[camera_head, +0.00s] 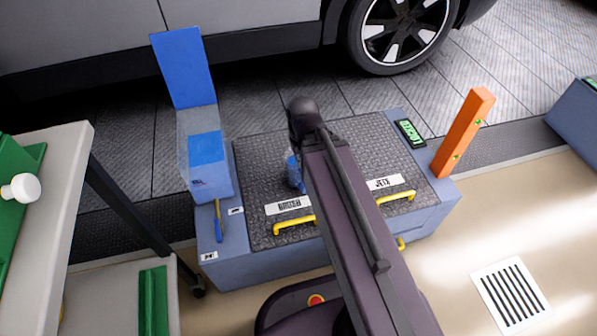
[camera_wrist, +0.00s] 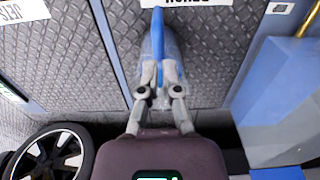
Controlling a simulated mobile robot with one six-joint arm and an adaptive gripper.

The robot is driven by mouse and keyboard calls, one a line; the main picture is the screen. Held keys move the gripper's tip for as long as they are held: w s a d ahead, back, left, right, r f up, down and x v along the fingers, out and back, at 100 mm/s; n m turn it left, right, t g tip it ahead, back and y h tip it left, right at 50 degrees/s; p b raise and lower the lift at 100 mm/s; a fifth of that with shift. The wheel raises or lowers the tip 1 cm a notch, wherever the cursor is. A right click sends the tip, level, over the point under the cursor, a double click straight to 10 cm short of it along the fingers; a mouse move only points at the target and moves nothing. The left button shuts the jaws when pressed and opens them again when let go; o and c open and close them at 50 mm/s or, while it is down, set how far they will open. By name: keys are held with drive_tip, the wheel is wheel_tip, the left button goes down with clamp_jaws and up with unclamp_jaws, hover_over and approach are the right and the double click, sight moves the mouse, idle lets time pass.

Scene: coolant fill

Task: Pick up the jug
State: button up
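The jug (camera_wrist: 171,48) is a translucent bluish vessel with a blue handle, standing on the dark tread-plate lid in the wrist view. In the head view, a small part of the jug (camera_head: 293,172) shows to the left of my arm, which hides the rest. My gripper (camera_wrist: 159,72) comes at the jug from the bottom of the wrist view. Its fingers are close together, one on each side of the blue handle, and appear closed on it. In the head view my gripper is hidden behind my arm.
The grey box (camera_head: 240,268) has yellow handles (camera_head: 294,225) and labels on its lid. A car (camera_head: 250,30) is behind.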

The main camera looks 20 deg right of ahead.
drive_tip(key=o, duration=0.6)
drive_tip(key=shift+d+f, duration=0.1)
drive_tip(key=shift+f, duration=0.05)
drive_tip(key=shift+c, duration=0.2)
drive_tip(key=s+d+f+n+y+b, duration=0.1)
drive_tip(key=d+f+n+y+b, duration=0.1)
drive_tip(key=d+n+y+b, duration=0.8)
drive_tip(key=shift+s+d+n+y, duration=0.35)
drive_tip(key=shift+d+n+y, duration=0.3)
drive_tip(key=shift+n, duration=3.35)
drive_tip(key=shift+f+b, duration=0.1)
drive_tip(key=shift+b, duration=0.2)
drive_tip(key=b+x, duration=0.4)
drive_tip(key=x, duration=0.4)
drive_tip(key=shift+a+f+b, duration=0.15)
drive_tip(key=shift+f+b, duration=0.05)
drive_tip(key=shift+b, duration=0.2)
